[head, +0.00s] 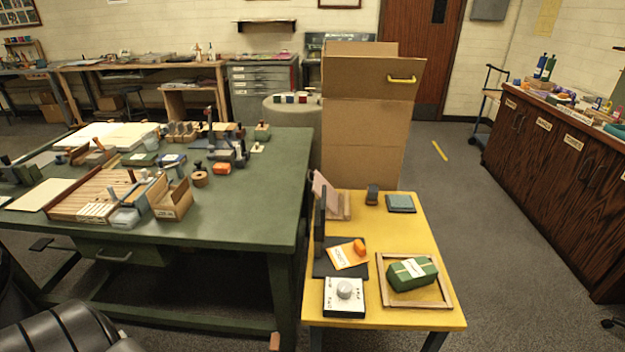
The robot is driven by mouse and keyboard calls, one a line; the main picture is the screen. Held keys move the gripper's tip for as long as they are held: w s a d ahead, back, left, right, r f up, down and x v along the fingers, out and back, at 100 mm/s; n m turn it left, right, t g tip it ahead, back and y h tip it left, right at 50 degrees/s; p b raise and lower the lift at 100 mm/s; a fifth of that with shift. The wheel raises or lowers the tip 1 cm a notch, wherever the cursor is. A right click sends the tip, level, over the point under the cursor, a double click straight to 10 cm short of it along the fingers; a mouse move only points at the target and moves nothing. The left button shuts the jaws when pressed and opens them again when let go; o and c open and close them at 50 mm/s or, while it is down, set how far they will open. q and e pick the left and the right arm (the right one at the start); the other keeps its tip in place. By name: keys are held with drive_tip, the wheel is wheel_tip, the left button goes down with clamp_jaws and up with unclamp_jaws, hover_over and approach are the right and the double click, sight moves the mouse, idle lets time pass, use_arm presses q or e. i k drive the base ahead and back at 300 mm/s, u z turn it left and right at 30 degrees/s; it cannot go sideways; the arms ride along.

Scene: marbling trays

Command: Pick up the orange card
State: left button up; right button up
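The orange card (345,258) lies tilted on a dark mat (324,266) on the small yellow table (405,240). It has a white label band with dark lettering. A small rounded orange object (359,247) sits at the card's upper right corner and appears to overlap it. Neither of my grippers shows in the head view.
A white box with a grey knob (344,291) stands just in front of the mat. A dark upright panel (320,220) rises behind its left side. A wooden frame (447,296) holding a green wrapped bundle (413,272) lies to the right. A green workbench (255,210) stands left.

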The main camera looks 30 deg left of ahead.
sight(353, 253)
drive_tip(key=z, duration=1.35)
drive_tip(key=i, duration=2.5)
drive_tip(key=u, duration=3.35)
